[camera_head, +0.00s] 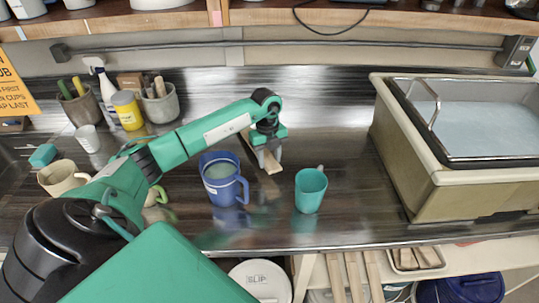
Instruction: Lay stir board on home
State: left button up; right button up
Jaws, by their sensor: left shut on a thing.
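My left gripper (267,152) points down over the middle of the metal counter, behind and between the blue mug and the teal cup. It is shut on a flat pale wooden stick, the stir board (272,164). The gripper hides part of the board, and I cannot tell whether the board touches the counter. No marked home spot can be made out in this view. My right gripper is not in view.
A blue mug (222,191) with pale liquid and a teal cup (311,191) stand near the front edge. A large basin (420,190) fills the right. Pots, bottles and cups, including a grey pot (161,108), stand at the left. The counter behind the gripper is clear.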

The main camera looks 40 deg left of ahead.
pick_arm(q)
jog(key=shift+f, duration=0.25)
jog(key=o, duration=1.3)
jog(key=shift+o, duration=0.5)
